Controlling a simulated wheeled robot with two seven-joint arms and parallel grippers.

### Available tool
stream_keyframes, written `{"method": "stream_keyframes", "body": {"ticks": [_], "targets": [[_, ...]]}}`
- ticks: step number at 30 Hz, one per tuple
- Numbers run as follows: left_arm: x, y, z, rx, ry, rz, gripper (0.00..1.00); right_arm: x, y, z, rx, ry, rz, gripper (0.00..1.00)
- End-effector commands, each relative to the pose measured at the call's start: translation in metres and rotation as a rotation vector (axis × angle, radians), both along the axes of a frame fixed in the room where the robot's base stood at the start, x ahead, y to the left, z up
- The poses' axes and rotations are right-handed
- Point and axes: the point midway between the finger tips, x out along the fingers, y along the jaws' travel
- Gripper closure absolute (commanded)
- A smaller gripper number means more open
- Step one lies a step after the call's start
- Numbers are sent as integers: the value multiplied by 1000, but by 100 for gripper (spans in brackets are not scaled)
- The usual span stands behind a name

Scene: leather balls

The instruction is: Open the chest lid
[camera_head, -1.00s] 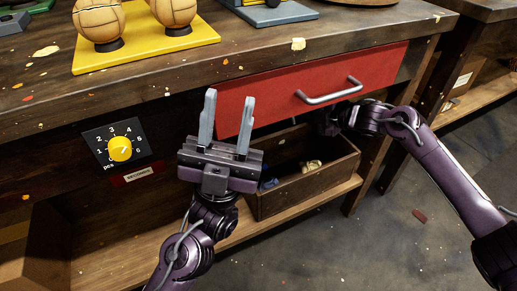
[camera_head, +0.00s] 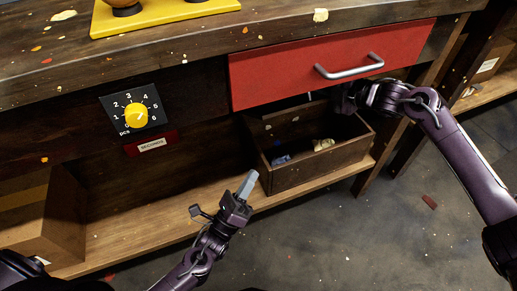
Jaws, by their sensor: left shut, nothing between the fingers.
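A brown wooden box (camera_head: 318,170), which appears to be the chest, stands on the lower shelf under the red drawer. Its inside is visible, with small blue and cream items in it. A dark panel shows behind its opening; I cannot tell whether this is a raised lid. My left gripper (camera_head: 248,183) is shut and empty, just left of the box's front left corner. My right gripper (camera_head: 344,98) is at the box's back right, under the drawer; its fingers are dark and I cannot make them out.
The red drawer front (camera_head: 300,75) with a metal handle (camera_head: 349,67) hangs above the box. A yellow dial (camera_head: 136,111) is on the bench front at left. A cardboard box (camera_head: 62,215) stands on the shelf (camera_head: 140,238) at far left. The floor in front is mostly clear.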

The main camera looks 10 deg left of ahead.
Motion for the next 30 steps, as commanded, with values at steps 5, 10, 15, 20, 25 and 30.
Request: {"method": "stream_keyframes", "body": {"ticks": [5, 10, 15, 20, 25, 30], "targets": [[22, -9, 18, -4, -6, 1, 100, 0, 0, 0, -1, 1, 0, 100], [50, -22, 40, -4, -7, 0, 100, 0, 0, -1, 0, 1, 0, 100], [75, -31, 60, -4, -5, 0, 100, 0, 0, 0, 0, 1, 0, 100], [84, -22, 78, -3, -3, 0, 100, 0, 0, -1, 0, 1, 0, 100], [89, -18, 87, -3, -2, -2, 100, 0, 0, -1, 0, 1, 0, 100], [90, -17, 88, -3, -1, -2, 100, 0, 0, -1, 0, 1, 0, 100]]}}
